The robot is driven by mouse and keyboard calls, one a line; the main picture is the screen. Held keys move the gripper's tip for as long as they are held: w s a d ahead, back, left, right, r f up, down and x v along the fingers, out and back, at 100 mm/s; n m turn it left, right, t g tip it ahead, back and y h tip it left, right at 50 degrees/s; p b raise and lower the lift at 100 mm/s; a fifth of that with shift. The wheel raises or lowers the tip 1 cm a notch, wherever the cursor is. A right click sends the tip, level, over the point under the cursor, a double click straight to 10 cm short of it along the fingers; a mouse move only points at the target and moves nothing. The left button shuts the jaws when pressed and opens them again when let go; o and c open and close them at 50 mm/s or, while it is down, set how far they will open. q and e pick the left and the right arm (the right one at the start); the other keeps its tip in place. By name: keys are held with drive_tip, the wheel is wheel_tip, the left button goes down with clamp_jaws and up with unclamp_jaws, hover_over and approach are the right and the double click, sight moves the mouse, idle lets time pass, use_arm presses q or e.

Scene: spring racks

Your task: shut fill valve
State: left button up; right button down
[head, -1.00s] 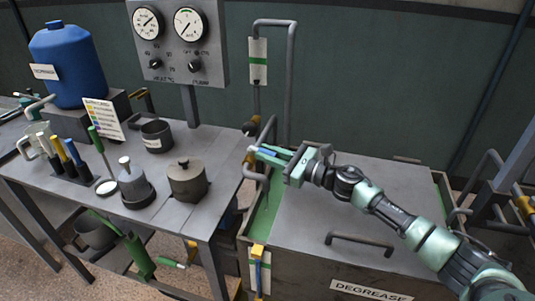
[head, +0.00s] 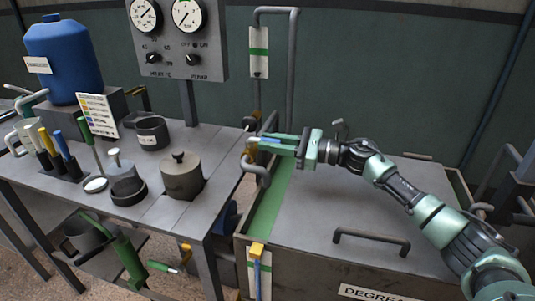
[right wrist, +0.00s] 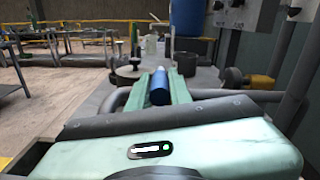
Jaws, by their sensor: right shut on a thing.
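My right gripper (head: 272,143) reaches in from the right over the tank's back left corner, beside the bent grey pipe (head: 262,172). Its two pale green fingers are shut on a blue handle (right wrist: 160,88), which lies lengthwise between them in the right wrist view. In the head view only a little of the blue shows between the fingers. A yellow-brown fitting (head: 250,149) is at the fingertips. I cannot tell how the handle joins the pipe, or its exact valve position. My left gripper is not in view.
The lidded DEGREASE tank (head: 345,210) lies below the right arm, with a lid handle (head: 372,240). The workbench at left holds a lidded grey pot (head: 182,178), a dark mug (head: 152,133) and a blue drum (head: 64,60). A gauge panel (head: 176,40) stands behind.

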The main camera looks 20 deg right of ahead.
drive_tip(key=shift+r, duration=0.1)
drive_tip(key=c, duration=1.3)
unclamp_jaws()
wheel_tip(320, 180, up, 20)
